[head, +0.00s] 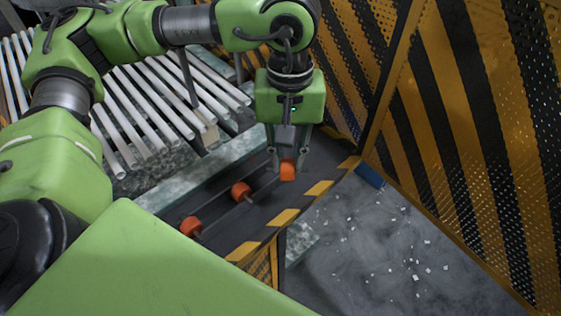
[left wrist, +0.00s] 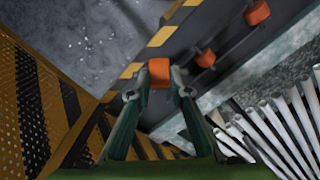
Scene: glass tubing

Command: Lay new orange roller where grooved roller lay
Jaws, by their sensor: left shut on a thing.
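My left gripper (head: 287,158) points down at the right end of the dark shelf (head: 215,207) and is shut on an orange roller (head: 288,171). In the left wrist view this roller (left wrist: 159,73) sits between the two fingertips (left wrist: 153,84). I cannot tell whether it touches the shelf. Two other orange rollers, a middle one (head: 241,191) and a near-left one (head: 191,227), lie in line with it along the shelf. They also show in the left wrist view, the middle one (left wrist: 205,58) and the far one (left wrist: 257,13). I see no grooved roller. My right gripper is out of view.
A row of pale tubes (head: 150,105) lies left of the shelf. Striped perforated guards (head: 470,110) rise close on the right. A small blue block (head: 370,176) is beside the shelf's end. The grey floor (head: 375,250) is scattered with small white bits. My green arm covers the lower left.

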